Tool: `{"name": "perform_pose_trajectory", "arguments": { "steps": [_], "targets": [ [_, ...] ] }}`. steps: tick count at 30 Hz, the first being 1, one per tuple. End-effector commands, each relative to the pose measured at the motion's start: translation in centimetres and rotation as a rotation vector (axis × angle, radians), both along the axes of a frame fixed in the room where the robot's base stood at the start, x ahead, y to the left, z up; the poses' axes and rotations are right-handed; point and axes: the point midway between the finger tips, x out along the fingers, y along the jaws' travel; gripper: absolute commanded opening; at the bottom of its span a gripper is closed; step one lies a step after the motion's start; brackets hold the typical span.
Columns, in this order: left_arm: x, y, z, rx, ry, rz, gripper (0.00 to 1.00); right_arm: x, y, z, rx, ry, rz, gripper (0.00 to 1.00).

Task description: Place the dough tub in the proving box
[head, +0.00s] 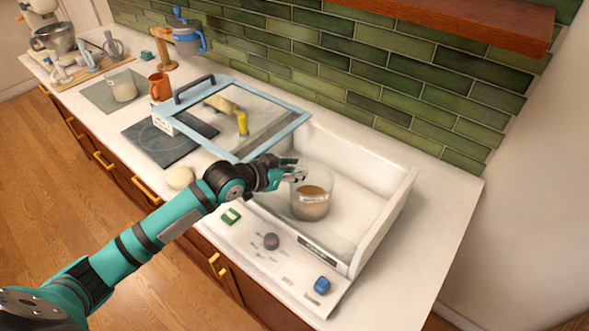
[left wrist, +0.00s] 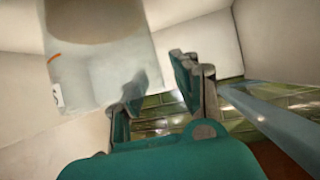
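The dough tub (head: 311,200), clear with brown dough in its lower part, is upright inside the white proving box (head: 384,222), toward its left end. It also shows upside down in the left wrist view (left wrist: 95,75). My left gripper (head: 297,169) is at the tub's upper left rim. In the left wrist view its two fingers (left wrist: 160,82) are apart, with one overlapping the tub's rim corner; I cannot tell whether it touches. The blue-framed glass lid (head: 290,127) with a dark handle is to the left of the box's open part. My right gripper is not in view.
Left of the lid are a dark slab (head: 160,145), an orange mug (head: 160,87) and another clear container (head: 123,91). The box's right part is empty.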

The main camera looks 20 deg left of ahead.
Motion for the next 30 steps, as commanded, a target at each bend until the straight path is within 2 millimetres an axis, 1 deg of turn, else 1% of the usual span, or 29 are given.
{"name": "perform_pose_trajectory", "arguments": {
  "steps": [5, 7, 11, 15, 21, 25, 30],
  "targets": [
    [0.0, 0.0, 0.4, 0.000, 0.000, 0.000, 0.29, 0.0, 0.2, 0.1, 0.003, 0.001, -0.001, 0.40],
    [-0.6, 0.4, 0.5, 0.001, -0.001, 0.000, 0.29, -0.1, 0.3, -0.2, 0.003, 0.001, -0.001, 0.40],
    [-2.4, 1.3, 1.5, 0.004, -0.001, -0.002, 0.29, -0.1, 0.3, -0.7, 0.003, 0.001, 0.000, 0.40],
    [-4.9, 2.6, 2.9, 0.006, -0.001, -0.002, 0.29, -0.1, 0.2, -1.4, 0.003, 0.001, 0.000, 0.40],
    [-7.8, 4.2, 4.7, 0.004, 0.001, 0.001, 0.29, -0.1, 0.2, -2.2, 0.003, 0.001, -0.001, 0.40],
    [-8.9, 4.8, 5.5, 0.003, 0.001, 0.000, 0.29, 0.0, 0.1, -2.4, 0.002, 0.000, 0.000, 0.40],
    [-9.3, 4.9, 6.0, -0.001, 0.002, 0.000, 0.29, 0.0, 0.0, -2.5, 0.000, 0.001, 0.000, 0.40]
  ]
}}
